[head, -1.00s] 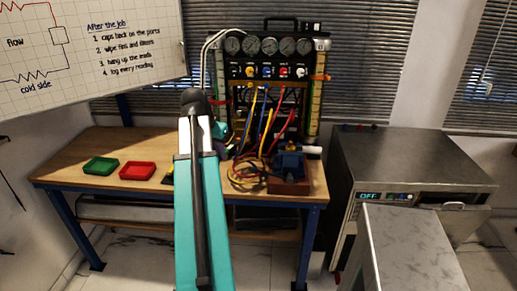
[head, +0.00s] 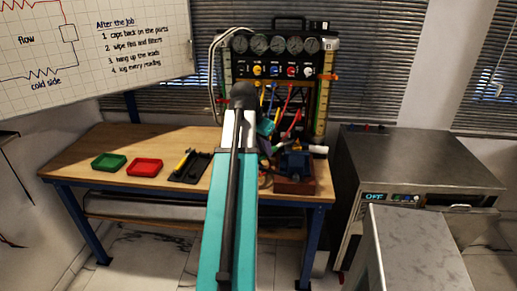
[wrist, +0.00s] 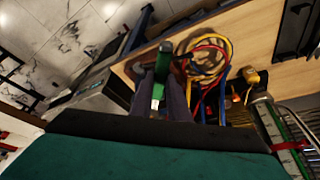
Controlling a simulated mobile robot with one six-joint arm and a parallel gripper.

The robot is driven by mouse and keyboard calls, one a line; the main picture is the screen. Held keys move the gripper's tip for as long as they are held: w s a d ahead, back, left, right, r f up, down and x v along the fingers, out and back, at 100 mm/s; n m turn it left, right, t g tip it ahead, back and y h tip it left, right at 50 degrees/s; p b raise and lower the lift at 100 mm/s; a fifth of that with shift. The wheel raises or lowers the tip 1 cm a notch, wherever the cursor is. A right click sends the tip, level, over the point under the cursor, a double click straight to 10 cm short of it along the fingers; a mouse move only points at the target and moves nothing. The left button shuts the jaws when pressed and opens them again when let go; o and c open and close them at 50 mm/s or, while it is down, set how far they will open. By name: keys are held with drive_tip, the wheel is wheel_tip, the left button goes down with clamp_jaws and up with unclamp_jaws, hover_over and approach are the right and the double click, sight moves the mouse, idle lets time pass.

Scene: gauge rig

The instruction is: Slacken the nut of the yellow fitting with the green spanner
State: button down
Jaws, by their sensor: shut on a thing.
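The green spanner (wrist: 162,66) is between the two fingers of my gripper (wrist: 160,97) in the wrist view, and they are shut on it. Its far end points away from my wrist, over the bench edge side. A small yellow piece (wrist: 250,75), perhaps the yellow fitting, shows to the right of the spanner, apart from it. I cannot make out its nut. In the head view my arm hides most of the middle of the bench, and the spanner cannot be told there.
A blue vise (head: 294,162) stands on the bench (head: 88,160) by the gauge panel (head: 275,62). A green tray (head: 109,162), a red tray (head: 145,167) and a black tray (head: 187,170) holding a yellow-handled tool lie left. Coiled hoses (wrist: 212,55) lie near the spanner.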

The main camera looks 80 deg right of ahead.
drive_tip(key=w+a+n+t, duration=0.1)
drive_tip(key=w+a+n, duration=0.25)
drive_tip(key=w, duration=0.85)
drive_tip(key=w+a+n+t, duration=0.1)
drive_tip(key=w+a+n, duration=0.25)
drive_tip(key=w, duration=0.85)
drive_tip(key=w+a+f+n+t, duration=0.15)
drive_tip(key=w+a+n, duration=0.35)
drive_tip(key=w+a, duration=1.05)
drive_tip(key=w+a+n+t+y, duration=0.1)
drive_tip(key=w+a+n, duration=0.2)
drive_tip(key=w+a, duration=0.55)
drive_tip(key=w+a+n+t+y, duration=0.1)
drive_tip(key=w+a+n+t, duration=0.15)
drive_tip(key=w+a, duration=0.6)
drive_tip(key=w+a+n+y, duration=0.2)
drive_tip(key=a+n, duration=0.4)
drive_tip(key=a, duration=2)
drive_tip(key=shift+f, duration=0.35)
drive_tip(key=shift+n, duration=0.25)
